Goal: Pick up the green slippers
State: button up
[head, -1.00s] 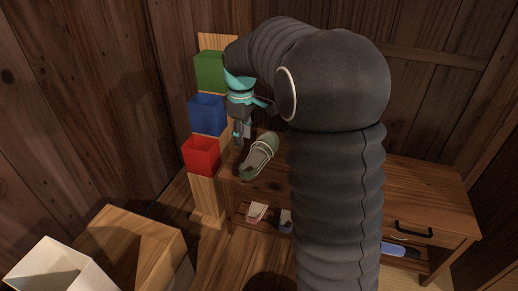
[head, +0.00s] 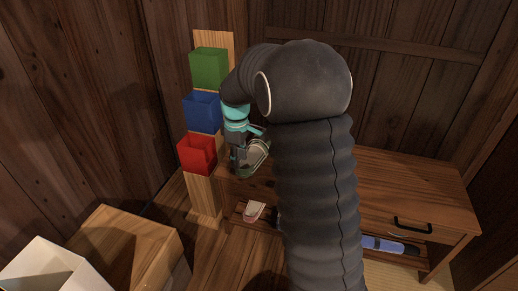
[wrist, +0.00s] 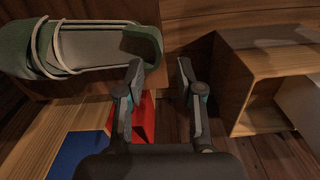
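A green slipper (head: 256,156) with pale straps lies on the left end of the wooden bench top (head: 400,185). I can make out only one green slipper. In the wrist view the slipper (wrist: 95,48) is at the upper left, its toe or heel end close to the left finger. My gripper (head: 238,164) is down beside the slipper's left side, partly covering it in the head view. In the wrist view my gripper (wrist: 160,76) is open, with nothing between its fingertips. I cannot tell whether the left finger touches the slipper.
Green (head: 208,68), blue (head: 202,111) and red (head: 197,154) bins hang on a wooden board left of the bench. A pale slipper (head: 253,211) and blue footwear (head: 385,244) sit on the lower shelf. A wooden box (head: 130,240) and white box (head: 45,272) stand front left.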

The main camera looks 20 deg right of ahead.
notch_tip(320, 180, down, 4)
jog(key=shift+w+a+f+b, duration=0.1)
jog(key=shift+b, duration=0.25)
grip_shut()
